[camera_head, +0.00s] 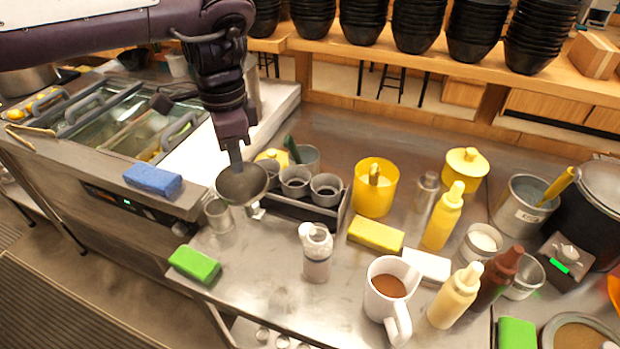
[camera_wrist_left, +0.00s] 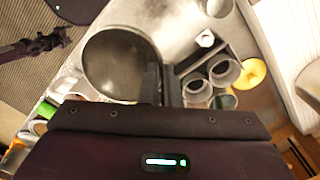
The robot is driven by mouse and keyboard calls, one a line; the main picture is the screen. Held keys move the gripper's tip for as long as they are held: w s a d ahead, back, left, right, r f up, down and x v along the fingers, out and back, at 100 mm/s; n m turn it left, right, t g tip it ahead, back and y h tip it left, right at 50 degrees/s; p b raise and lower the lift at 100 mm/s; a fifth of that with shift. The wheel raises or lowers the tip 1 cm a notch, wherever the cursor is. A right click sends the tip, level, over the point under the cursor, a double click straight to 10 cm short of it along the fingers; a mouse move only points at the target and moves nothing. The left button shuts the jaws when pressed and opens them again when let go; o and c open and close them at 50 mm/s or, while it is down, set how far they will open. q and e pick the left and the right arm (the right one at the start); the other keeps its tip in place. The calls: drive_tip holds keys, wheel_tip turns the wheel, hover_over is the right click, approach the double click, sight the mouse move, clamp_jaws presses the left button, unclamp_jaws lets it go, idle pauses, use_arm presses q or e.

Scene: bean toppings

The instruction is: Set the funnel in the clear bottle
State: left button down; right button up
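The funnel (camera_head: 243,185) is a round, dark grey metal cone with a wide mouth. My left gripper (camera_head: 236,158) is shut on its rim and holds it above the counter, in front of the caddy's left end. In the left wrist view the funnel (camera_wrist_left: 118,64) shows its wide bowl beside the fingers (camera_wrist_left: 160,84). The clear bottle (camera_head: 317,254) stands upright on the counter, to the right of and nearer than the funnel, apart from it. Its contents are hard to make out. My right gripper is not seen.
A black caddy (camera_head: 343,216) with grey cups stands behind the bottle. A metal cup (camera_head: 218,215) stands below and left of the funnel. A green sponge (camera_head: 194,264) lies at the left edge. A white mug (camera_head: 389,289) and yellow sponge (camera_head: 376,234) are right of the bottle.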

use_arm(q)
drive_tip(key=m, duration=0.2)
drive_tip(key=d+m, duration=0.1)
drive_tip(key=m, duration=0.3)
drive_tip(key=shift+s+d, duration=0.25)
drive_tip(key=m, duration=0.3)
drive_tip(key=shift+s+d+p, duration=0.2)
drive_tip(key=shift+d+p, duration=0.15)
drive_tip(key=s+d+f+n, duration=0.1)
drive_tip(key=s+d+n, duration=0.2)
drive_tip(key=n, duration=1.4)
drive_tip(key=s+d+f+n+t, duration=0.1)
drive_tip(key=d+n, duration=0.6)
drive_tip(key=n, duration=1)
drive_tip(key=shift+s+f+h+b, duration=0.35)
drive_tip(key=shift+s+f+h, duration=0.1)
drive_tip(key=shift+s, duration=0.7)
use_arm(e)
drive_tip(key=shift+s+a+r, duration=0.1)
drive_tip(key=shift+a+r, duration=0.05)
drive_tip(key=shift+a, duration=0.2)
use_arm(q)
drive_tip(key=shift+d, duration=0.1)
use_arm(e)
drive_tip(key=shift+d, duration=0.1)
use_arm(q)
drive_tip(key=shift+s+f, duration=0.1)
drive_tip(key=shift+s, duration=0.1)
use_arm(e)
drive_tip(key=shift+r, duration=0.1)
